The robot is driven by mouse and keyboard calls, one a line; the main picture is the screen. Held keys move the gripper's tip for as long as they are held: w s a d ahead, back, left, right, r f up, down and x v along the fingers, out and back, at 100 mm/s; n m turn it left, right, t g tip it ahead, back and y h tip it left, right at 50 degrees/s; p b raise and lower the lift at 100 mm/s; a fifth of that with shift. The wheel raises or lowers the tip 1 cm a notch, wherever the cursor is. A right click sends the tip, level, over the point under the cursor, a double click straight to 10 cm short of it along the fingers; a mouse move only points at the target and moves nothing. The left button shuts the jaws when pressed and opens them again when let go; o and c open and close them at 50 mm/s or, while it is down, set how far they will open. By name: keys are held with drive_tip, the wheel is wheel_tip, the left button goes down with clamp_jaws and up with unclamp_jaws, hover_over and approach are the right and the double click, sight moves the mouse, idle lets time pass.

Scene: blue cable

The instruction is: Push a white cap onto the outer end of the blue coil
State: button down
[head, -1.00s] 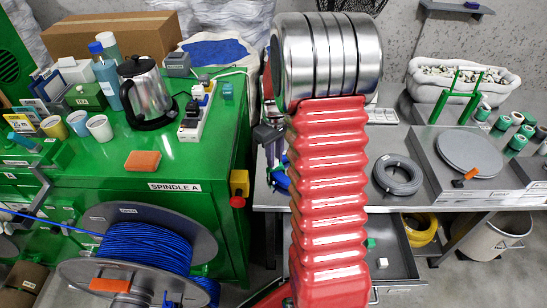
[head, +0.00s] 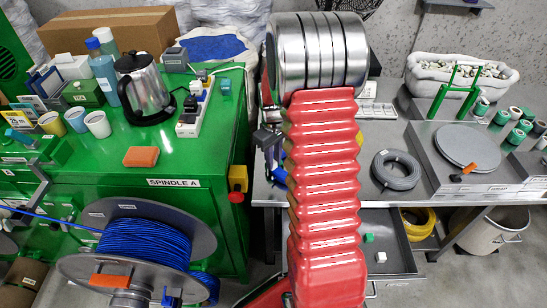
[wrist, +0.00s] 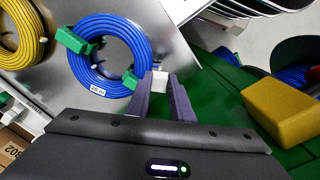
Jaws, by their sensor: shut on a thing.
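In the wrist view my gripper (wrist: 160,86) is shut on a small white cap (wrist: 160,80) between its two purple-grey fingertips. The blue coil (wrist: 88,79) lies on a metal surface just left of the fingertips, with green clips (wrist: 83,42) around it and a white length label. The cap is close to the coil's right edge, by the lower green clip. I cannot tell whether they touch, and I cannot make out the coil's outer end. In the head view my red arm hides most of the gripper and coil.
A yellow coil (wrist: 22,50) lies left of the blue one, and a yellow block (wrist: 280,110) is at right. In the head view, the green spindle bench (head: 200,225) with a blue cable reel (head: 150,243) stands left. A grey coil (head: 396,170) lies on the right table.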

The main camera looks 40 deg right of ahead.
drive_tip(key=shift+f, duration=2.15)
drive_tip(key=shift+f, duration=1.15)
idle(2.2)
drive_tip(key=c, duration=1.9)
unclamp_jaws()
drive_tip(key=o, duration=0.5)
drive_tip(key=shift+r, duration=3.55)
